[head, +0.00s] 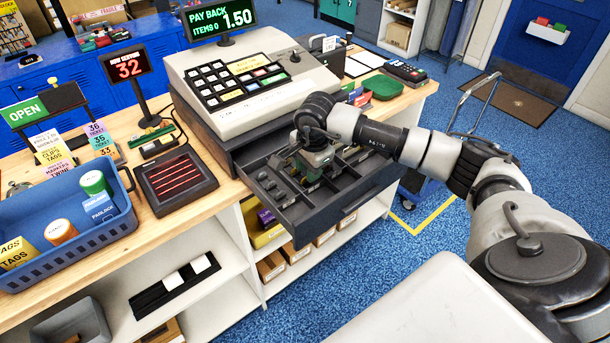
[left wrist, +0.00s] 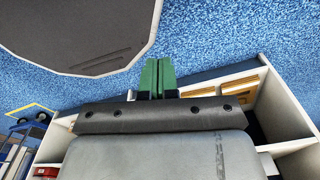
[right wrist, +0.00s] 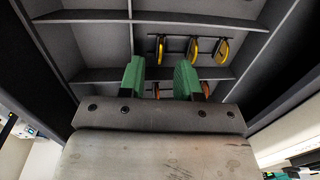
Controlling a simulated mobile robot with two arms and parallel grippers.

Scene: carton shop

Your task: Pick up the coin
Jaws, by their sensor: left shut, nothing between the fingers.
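Several orange-yellow coins stand on edge in the compartments of the open till drawer (right wrist: 95,75); one coin (right wrist: 160,49) is just beyond the gap between my right fingers in the right wrist view. Another coin (right wrist: 222,50) is further right. My right gripper (right wrist: 161,68) is open, its green fingers apart and pointing down into the drawer. In the head view the right gripper (head: 312,160) is over the drawer (head: 345,210), and I cannot make out the coins clearly there. My left gripper (left wrist: 158,62) is shut and empty, away from the drawer.
The cash register (head: 250,85) stands above the drawer on the wooden counter (head: 190,205). A blue basket (head: 70,240) and a dark tray (head: 177,180) are to the left. Drawer dividers (right wrist: 185,73) are close around my right fingers.

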